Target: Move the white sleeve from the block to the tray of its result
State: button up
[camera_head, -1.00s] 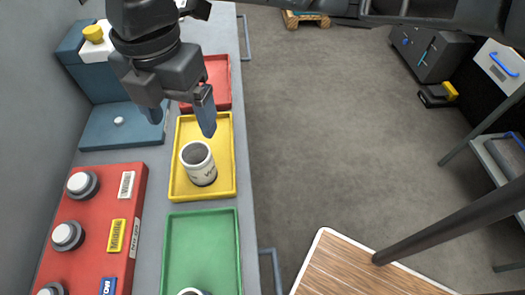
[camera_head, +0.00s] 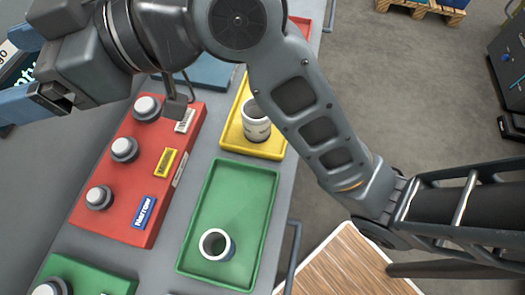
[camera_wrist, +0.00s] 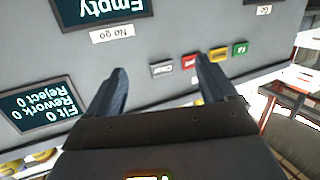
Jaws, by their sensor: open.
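A white sleeve with dark lettering (camera_head: 256,124) stands upright in the yellow tray (camera_head: 232,136), partly behind my arm. Another white-rimmed sleeve (camera_head: 217,245) with a darker side stands in the green tray (camera_head: 190,255). The red block (camera_head: 128,200) carries grey, white-topped pegs and shows no sleeve on it. My gripper (camera_head: 14,72) is open and empty at the left, raised in front of the wall. In the wrist view its fingers (camera_wrist: 161,70) point at a grey panel with nothing between them.
The panel has a screen reading "Empty" (camera_wrist: 100,10) over a "No go" label, a counter screen with zeros (camera_wrist: 42,108), and several coloured buttons (camera_wrist: 220,54). A green block (camera_head: 90,278) is at the lower left. A red tray (camera_head: 300,28) is mostly hidden.

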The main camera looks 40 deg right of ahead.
jog(key=s+d+f+m+t+h, duration=0.7)
jog(key=s+d+f+m+h, duration=0.5)
jog(key=f+m, duration=0.35)
jog(key=s+d+f+n, duration=0.1)
jog(key=s+d+n, duration=0.1)
jog(key=s+d, duration=0.4)
jog(key=s+d+f+n+g+h, duration=0.1)
jog(key=s+d, duration=0.5)
jog(key=s, duration=0.7)
jog(key=shift+f+n+h, duration=0.3)
jog(key=shift+f+n, duration=0.05)
jog(key=shift+f, duration=0.1)
jog(key=shift+a, duration=0.1)
